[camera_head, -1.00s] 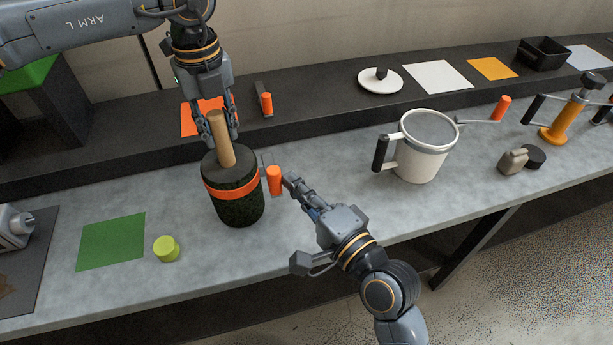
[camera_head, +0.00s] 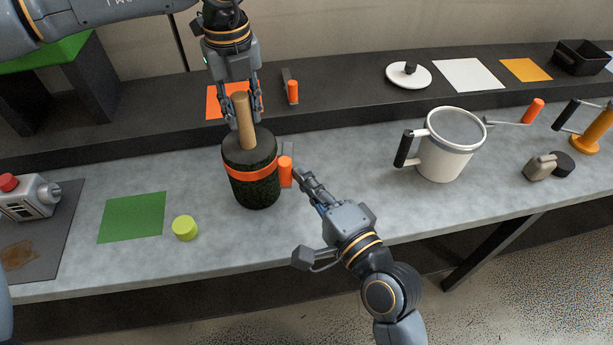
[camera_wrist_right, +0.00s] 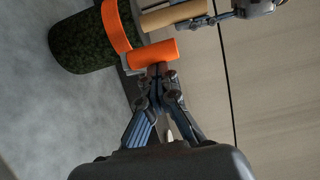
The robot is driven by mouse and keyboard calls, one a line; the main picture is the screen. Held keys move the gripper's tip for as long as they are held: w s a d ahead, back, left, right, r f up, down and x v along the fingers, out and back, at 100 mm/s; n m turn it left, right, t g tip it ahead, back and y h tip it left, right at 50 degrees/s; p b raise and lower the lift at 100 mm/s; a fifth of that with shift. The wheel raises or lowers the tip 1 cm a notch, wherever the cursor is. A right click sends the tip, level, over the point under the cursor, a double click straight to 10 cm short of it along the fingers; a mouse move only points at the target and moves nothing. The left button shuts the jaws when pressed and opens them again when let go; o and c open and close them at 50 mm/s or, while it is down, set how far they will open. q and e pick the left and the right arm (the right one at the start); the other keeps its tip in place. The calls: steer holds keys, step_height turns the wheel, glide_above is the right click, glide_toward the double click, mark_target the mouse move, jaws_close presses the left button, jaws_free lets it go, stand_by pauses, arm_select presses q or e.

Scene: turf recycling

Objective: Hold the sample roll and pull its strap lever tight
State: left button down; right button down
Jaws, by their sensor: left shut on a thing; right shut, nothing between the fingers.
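The sample roll (camera_head: 256,190) is a dark green turf cylinder standing upright on the bench, with an orange strap (camera_head: 250,174) around it. A tan wooden core (camera_head: 243,122) sticks up from its top. My left gripper (camera_head: 242,118) points down and is shut on the core. The orange strap lever (camera_head: 286,172) is on the roll's right side, roughly upright. My right gripper (camera_head: 302,175) is shut and empty, its tips right beside the lever; whether they touch is unclear. In the right wrist view the lever (camera_wrist_right: 152,54) lies just ahead of the closed fingertips (camera_wrist_right: 160,70).
A green sheet (camera_head: 133,217) and a yellow-green cap (camera_head: 185,228) lie left of the roll. A white pot (camera_head: 445,160) with black handle stands to the right. A raised dark shelf (camera_head: 340,108) runs behind.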

arm_select(q)
steer(key=shift+s+d+f, duration=0.1)
steer(key=shift+s+d, duration=0.2)
steer(key=shift+d, duration=0.05)
steer(key=shift+a, duration=0.1)
arm_select(e)
steer(key=v, duration=0.7)
steer(key=shift+s+d, duration=0.15)
steer(key=shift+s, duration=0.1)
